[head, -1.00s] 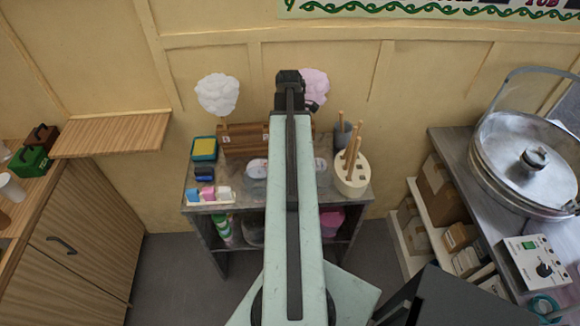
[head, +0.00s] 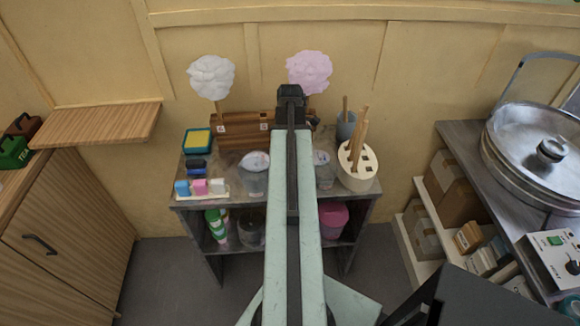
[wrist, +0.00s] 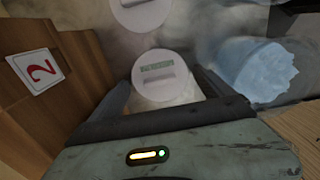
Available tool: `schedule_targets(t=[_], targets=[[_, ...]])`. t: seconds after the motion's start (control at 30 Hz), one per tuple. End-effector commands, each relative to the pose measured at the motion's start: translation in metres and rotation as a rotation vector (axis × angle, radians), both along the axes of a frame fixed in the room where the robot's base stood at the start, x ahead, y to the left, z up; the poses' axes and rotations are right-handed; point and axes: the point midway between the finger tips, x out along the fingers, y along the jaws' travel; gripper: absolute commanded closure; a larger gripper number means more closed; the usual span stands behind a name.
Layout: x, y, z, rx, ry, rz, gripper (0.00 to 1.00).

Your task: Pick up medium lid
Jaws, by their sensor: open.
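Two round white lids show in the wrist view. One lid (wrist: 160,75) with a raised bar and a green mark lies between and beyond my finger tips; the mark is too small to read. A second lid (wrist: 140,12) is farther off at the top edge. I cannot tell their sizes for certain. My gripper (wrist: 165,88) is open, with nothing held between its fingers. In the head view my arm reaches over the small grey table (head: 225,180), and its end hides part of the table top, including the spot below it.
A wooden rack (head: 235,140) with number cards stands close on the gripper's left in the wrist view. A pale blue clump (wrist: 250,70) is on the right there. White floss (head: 212,77), pink floss (head: 309,71) and a cream stick holder (head: 357,175) stand around the table.

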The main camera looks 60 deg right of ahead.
Motion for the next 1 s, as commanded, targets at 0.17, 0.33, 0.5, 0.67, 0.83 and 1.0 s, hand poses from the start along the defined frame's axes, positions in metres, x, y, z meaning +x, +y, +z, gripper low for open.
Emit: schedule_targets(t=[0.17,0.33,0.5,0.67,0.83,1.0], targets=[[0.000,0.000,-0.001,0.000,0.000,0.000,0.09],[0.000,0.000,-0.001,0.000,0.000,0.000,0.45],[0.000,0.000,-0.001,0.000,0.000,0.000,0.59],[0.001,0.000,0.000,0.000,0.000,0.000,0.59],[0.001,0.000,0.004,0.000,0.000,0.001,0.59],[0.001,0.001,0.018,0.000,0.000,0.001,0.59]])
